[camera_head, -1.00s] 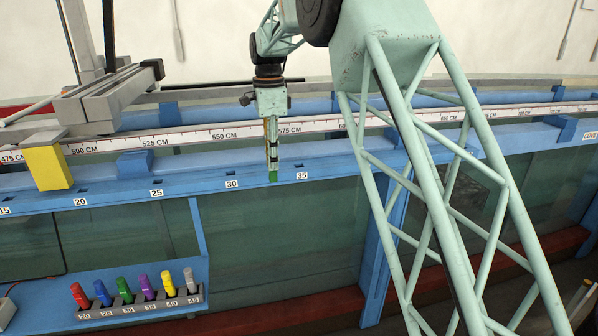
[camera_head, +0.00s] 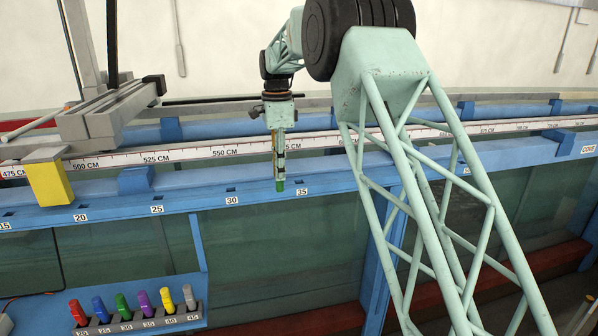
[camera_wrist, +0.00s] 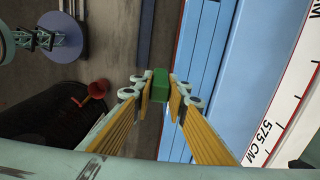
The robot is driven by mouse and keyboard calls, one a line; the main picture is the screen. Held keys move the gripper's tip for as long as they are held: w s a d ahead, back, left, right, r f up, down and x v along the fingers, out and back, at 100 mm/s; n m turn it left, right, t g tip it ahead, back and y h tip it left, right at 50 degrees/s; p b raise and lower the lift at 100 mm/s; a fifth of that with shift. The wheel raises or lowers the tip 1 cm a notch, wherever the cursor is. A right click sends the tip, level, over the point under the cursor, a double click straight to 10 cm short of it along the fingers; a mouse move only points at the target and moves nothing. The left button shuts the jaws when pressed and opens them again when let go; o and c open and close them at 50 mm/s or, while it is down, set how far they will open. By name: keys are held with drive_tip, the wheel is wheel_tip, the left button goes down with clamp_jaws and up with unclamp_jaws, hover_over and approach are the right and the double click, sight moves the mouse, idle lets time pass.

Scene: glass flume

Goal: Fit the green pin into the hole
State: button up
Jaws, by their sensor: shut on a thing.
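My gripper (camera_head: 279,172) is shut on a green pin (camera_head: 280,185), which hangs upright below the fingertips. In the wrist view the green pin (camera_wrist: 160,84) sits between the yellow-padded fingers (camera_wrist: 160,104). There it shows over the dark floor, left of the edge of the blue rail (camera_wrist: 212,70). In the head view the pin appears against the rail's front, just left of the label 35 (camera_head: 302,192). Small dark holes run along the rail's top, with one near label 30 (camera_head: 231,190). The pin's tip is apart from any hole.
A rack (camera_head: 140,326) of several coloured pegs, one green (camera_head: 122,306), stands at the lower left. A yellow block (camera_head: 49,184) under a grey carriage overhangs the rail at left. A white centimetre scale (camera_head: 200,152) runs behind. Glass walls lie below the rail.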

drive_tip(key=w+d+f+p, duration=0.1)
drive_tip(key=w+d, duration=0.4)
drive_tip(key=w, duration=0.5)
drive_tip(key=shift+d+p, duration=0.4)
drive_tip(key=shift+p, duration=0.5)
drive_tip(key=shift+f, duration=0.15)
drive_tip(key=shift+f+p, duration=0.35)
drive_tip(key=shift+f, duration=1.3)
drive_tip(key=shift+f, duration=0.1)
drive_tip(key=o, duration=0.9)
drive_tip(key=shift+r+b, duration=0.3)
drive_tip(key=shift+r, duration=5.8)
